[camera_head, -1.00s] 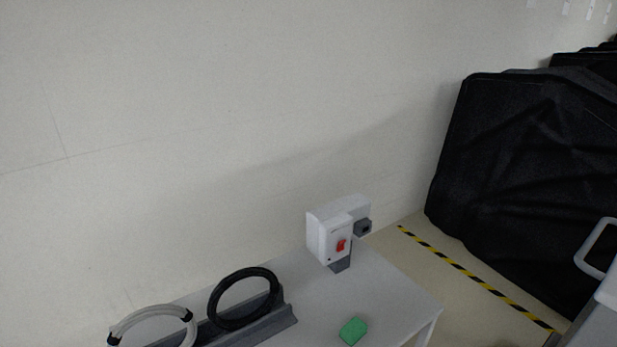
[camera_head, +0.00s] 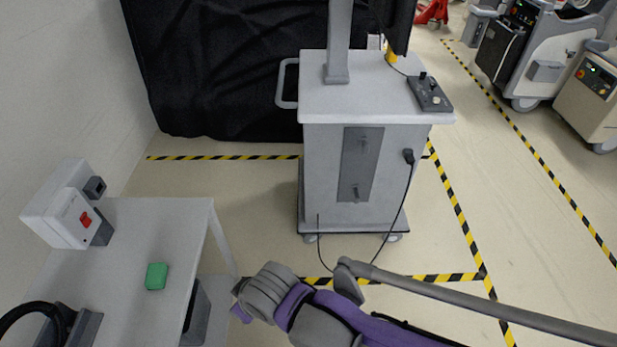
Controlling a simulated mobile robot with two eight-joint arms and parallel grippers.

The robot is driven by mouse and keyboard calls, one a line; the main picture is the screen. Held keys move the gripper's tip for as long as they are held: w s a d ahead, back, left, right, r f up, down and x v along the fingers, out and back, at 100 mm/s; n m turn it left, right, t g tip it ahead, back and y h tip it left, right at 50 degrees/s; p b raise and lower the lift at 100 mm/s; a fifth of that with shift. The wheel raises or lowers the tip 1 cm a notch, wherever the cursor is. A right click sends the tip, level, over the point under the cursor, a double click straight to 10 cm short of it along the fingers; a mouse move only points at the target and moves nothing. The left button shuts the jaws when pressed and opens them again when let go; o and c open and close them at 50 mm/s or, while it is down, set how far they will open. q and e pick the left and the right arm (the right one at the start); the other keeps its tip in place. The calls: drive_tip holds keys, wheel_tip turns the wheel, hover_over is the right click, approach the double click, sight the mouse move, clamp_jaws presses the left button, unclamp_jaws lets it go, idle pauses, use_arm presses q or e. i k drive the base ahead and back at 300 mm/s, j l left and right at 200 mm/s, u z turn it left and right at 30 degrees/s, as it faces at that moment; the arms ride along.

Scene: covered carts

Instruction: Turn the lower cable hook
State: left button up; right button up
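A light grey cart (camera_head: 318,165) stands ahead in the head view. A darker grey upright panel (camera_head: 361,160) is on its front. A small lower hook (camera_head: 356,191) shows near the panel's bottom, and a small upper hook (camera_head: 363,142) near its top. They are too small to read which way they point. A dark cable (camera_head: 397,218) hangs from a plug (camera_head: 408,156) right of the panel and droops to the floor. It does not appear looped over the hooks. I see no fingers of either gripper.
A purple and grey jointed body (camera_head: 310,312) and a long grey bar (camera_head: 480,297) cross the lower right. A white table (camera_head: 150,235) with a green block (camera_head: 156,276) and a white box (camera_head: 60,215) stands left. Yellow-black tape (camera_head: 457,207) marks the floor.

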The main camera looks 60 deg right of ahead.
sight(356, 187)
drive_tip(key=k+z, duration=0.1)
drive_tip(key=z, duration=1.05)
drive_tip(key=i+j+z, duration=0.1)
drive_tip(key=z, duration=1.15)
drive_tip(key=i, duration=0.55)
drive_tip(key=i+j, duration=0.15)
drive_tip(key=i, duration=0.4)
drive_tip(key=l+z, duration=0.05)
